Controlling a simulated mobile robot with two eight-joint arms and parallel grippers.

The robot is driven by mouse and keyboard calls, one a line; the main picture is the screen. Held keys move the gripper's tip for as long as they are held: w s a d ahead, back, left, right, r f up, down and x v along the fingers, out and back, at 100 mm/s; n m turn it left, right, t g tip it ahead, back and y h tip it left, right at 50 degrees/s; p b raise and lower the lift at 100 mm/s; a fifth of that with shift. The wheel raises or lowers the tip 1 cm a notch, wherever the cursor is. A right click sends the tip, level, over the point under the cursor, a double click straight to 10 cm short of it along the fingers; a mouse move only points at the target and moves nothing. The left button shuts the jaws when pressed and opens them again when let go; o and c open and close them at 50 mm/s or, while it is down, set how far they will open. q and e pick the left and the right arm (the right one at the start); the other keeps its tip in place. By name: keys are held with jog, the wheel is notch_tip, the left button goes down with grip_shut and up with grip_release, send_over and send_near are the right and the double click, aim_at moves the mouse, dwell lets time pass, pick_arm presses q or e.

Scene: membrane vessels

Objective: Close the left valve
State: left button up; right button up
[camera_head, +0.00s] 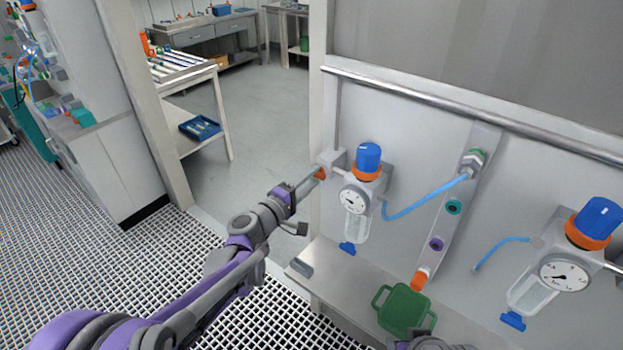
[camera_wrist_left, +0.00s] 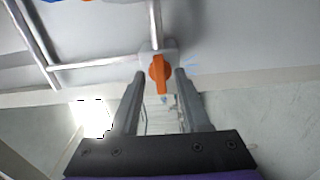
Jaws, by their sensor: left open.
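The left valve has an orange handle (camera_head: 321,174) on a grey body, left of the left pressure regulator (camera_head: 367,170) with its blue knob and gauge. In the left wrist view the orange handle (camera_wrist_left: 160,72) points down the picture, roughly in line with the pipe above it. My left gripper (camera_head: 313,178) is at the valve and partly hides it in the head view. In the left wrist view its two fingers (camera_wrist_left: 160,80) are open, one on each side of the handle, with gaps visible. My right gripper's jaws do not show.
A second regulator (camera_head: 580,245) hangs at the right on the panel. Blue hoses and a strip of ports (camera_head: 448,210) lie between them. A green tray (camera_head: 403,312) is on the metal shelf below. A door frame (camera_head: 150,110) stands left of my left arm.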

pick_arm(q)
jog(key=v, duration=1)
jog(key=shift+s+a+b, duration=0.15)
jog(key=shift+s+b, duration=0.15)
jog(key=shift+b, duration=0.15)
jog(key=s+d+f+m+g+y, duration=0.1)
jog(key=s+f+m+g+y, duration=0.2)
jog(key=s, duration=0.4)
jog(key=s+f+m+g, duration=0.3)
jog(key=s+f+m, duration=0.1)
jog(key=s, duration=0.3)
jog(key=s+a+f+m+g+y, duration=0.3)
jog(key=s+a+f+y, duration=0.4)
jog(key=s+a, duration=0.3)
jog(key=s, duration=0.2)
jog(key=shift+s+a+f+m+y, duration=0.25)
jog(key=shift+a+f+m+y, duration=0.05)
jog(key=shift+a, duration=0.05)
